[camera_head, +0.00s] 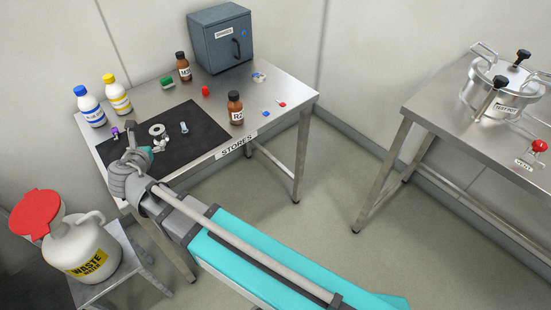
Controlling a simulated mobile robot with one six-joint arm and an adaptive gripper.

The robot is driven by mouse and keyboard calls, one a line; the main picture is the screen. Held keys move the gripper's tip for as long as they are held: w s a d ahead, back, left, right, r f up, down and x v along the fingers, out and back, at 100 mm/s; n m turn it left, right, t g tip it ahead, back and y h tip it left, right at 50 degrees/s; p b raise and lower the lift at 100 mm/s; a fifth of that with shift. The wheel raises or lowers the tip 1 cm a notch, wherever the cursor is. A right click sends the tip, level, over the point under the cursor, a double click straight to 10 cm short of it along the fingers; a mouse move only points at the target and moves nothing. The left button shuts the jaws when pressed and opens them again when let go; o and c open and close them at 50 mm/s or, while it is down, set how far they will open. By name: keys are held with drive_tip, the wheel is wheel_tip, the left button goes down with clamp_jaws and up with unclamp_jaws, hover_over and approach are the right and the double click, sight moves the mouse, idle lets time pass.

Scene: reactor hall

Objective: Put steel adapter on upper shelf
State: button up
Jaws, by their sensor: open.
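On the black mat (196,142) of the STORES table lie a flat steel ring (157,130) and a small steel piece with a narrow stem (183,127). I cannot tell which of them is the steel adapter. My gripper (145,147) is open over the mat's left front part, close to the ring on its near side; its fingers are small and partly hidden by my wrist. No open shelf shows. A grey SPARES cabinet (216,49) stands at the table's back right, its handled door shut, its inside hidden.
Blue-capped (90,107) and yellow-capped (117,94) bottles stand at the table's left. Brown bottles (183,67) (235,108) stand behind and right of the mat. A waste jug (82,247) is at lower left. A second table with a test pot (505,88) stands right, across open floor.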

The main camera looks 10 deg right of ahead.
drive_tip(key=w+d+f+m+g, duration=0.1)
drive_tip(key=d+m, duration=0.2)
drive_tip(key=d, duration=0.1)
drive_tip(key=w+d+f+m+g+h, duration=0.1)
drive_tip(key=d+m, duration=0.2)
drive_tip(key=d, duration=0.1)
drive_tip(key=w+d+f+m+g+h, duration=0.1)
drive_tip(key=d+m, duration=0.1)
drive_tip(key=d, duration=0.3)
drive_tip(key=shift+d+f+m, duration=0.1)
drive_tip(key=shift+f+m, duration=0.3)
drive_tip(key=s+d+f+m+g+y, duration=0.1)
drive_tip(key=s+d+f+m+g, duration=0.1)
drive_tip(key=d+m, duration=0.7)
drive_tip(key=s+d+f+m+g+y, duration=0.1)
drive_tip(key=s+d+f+m+g, duration=0.2)
drive_tip(key=d+m, duration=0.5)
drive_tip(key=s+d+f+m+g, duration=0.2)
drive_tip(key=s+d+m+g, duration=0.2)
drive_tip(key=d+m, duration=0.5)
drive_tip(key=shift+s+d+f+m+g+y, duration=0.3)
drive_tip(key=shift+d+g, duration=0.5)
drive_tip(key=shift+d, duration=1)
drive_tip(key=shift+w+f, duration=0.1)
